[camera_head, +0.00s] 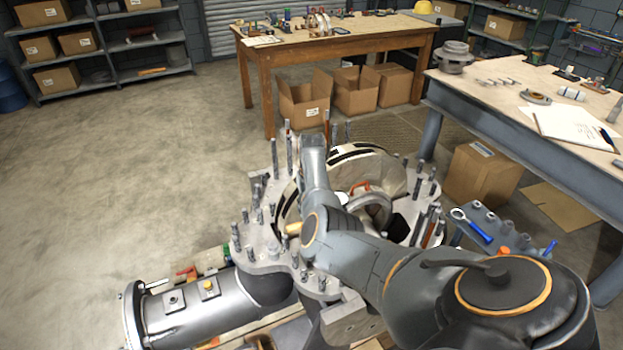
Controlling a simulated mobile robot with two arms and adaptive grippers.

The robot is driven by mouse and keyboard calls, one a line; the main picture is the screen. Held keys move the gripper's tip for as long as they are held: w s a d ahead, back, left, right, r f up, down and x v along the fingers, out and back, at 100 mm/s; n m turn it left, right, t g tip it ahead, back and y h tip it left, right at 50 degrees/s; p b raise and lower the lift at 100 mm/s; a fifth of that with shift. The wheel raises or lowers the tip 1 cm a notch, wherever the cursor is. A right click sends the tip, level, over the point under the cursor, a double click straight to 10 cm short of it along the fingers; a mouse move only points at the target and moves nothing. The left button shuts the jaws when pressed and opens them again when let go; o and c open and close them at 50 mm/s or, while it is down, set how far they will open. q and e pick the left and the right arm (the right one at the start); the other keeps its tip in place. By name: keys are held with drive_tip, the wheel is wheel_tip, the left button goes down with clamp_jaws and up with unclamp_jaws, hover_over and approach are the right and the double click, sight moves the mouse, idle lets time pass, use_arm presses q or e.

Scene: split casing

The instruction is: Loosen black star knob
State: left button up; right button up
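I cannot make out a black star knob for certain. The grey split casing (262,250) stands open in front of me, with several upright studs around its flange. A dark part (402,226) lies inside it on the right, its shape unclear. My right arm comes in from the lower right and crosses over the casing. Its far end, with the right gripper (313,150), is over the back left part of the casing. The fingers are not clear, so I cannot tell whether it holds anything. The arm hides the middle of the casing. My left gripper is out of view.
A blue-handled wrench (472,226) lies on a small grey surface right of the casing. A metal cylinder (200,303) lies at lower left. A workbench (500,115) stands at right with a cardboard box (482,172) beside it. The floor at left is clear.

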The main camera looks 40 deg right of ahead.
drive_tip(key=shift+o, duration=1.2)
drive_tip(key=shift+r, duration=0.1)
wheel_tip(320, 180, up, 12)
